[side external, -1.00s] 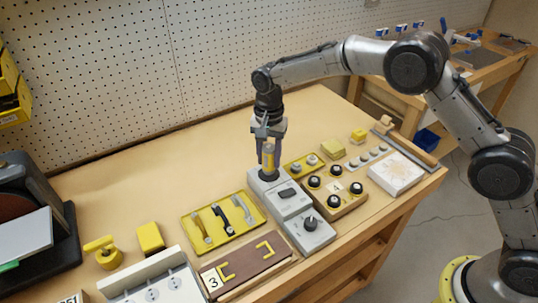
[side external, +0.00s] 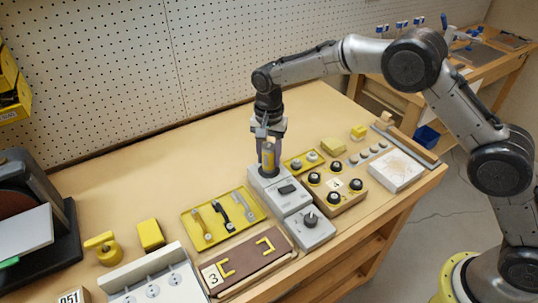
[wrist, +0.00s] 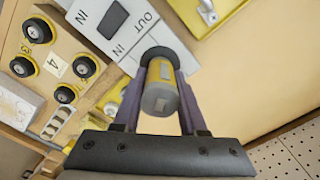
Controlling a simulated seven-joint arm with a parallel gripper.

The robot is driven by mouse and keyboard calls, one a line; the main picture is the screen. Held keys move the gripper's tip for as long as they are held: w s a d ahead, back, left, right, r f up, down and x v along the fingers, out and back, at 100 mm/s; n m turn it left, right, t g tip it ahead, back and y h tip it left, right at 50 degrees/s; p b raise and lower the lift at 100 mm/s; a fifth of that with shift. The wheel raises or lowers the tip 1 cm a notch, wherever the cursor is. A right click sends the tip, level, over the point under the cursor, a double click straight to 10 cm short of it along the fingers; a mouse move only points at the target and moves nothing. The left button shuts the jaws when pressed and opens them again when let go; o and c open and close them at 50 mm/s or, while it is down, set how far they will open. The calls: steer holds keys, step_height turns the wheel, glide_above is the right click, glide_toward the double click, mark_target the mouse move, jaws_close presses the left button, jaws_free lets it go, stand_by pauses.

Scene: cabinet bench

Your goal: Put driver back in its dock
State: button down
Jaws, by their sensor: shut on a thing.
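The driver is a short yellow and grey cylinder (side external: 268,158), upright at the far end of a light grey box, which looks like its dock (side external: 262,184). My gripper (side external: 268,150) is shut on the driver from above. In the wrist view the driver (wrist: 160,88) sits between the two fingers (wrist: 160,95), its lower end at a dark round collar (wrist: 154,54) on the box. I cannot tell how deep it sits in the collar. The box (wrist: 120,62) carries a dark slider and IN and OUT labels.
A grey knob box (side external: 311,229) adjoins the near end. A yellow tray with levers (side external: 190,226) lies left, and a wooden block with black knobs (side external: 345,203) stands close on the right. The bench behind, toward the pegboard (side external: 90,80), is clear.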

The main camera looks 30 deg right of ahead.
mark_target(269, 145)
steer(key=shift+f, duration=0.8)
stand_by(1.0)
steer(key=shift+c, duration=1.9)
jaws_free()
steer(key=shift+o, duration=1.2)
steer(key=shift+r, duration=3.5)
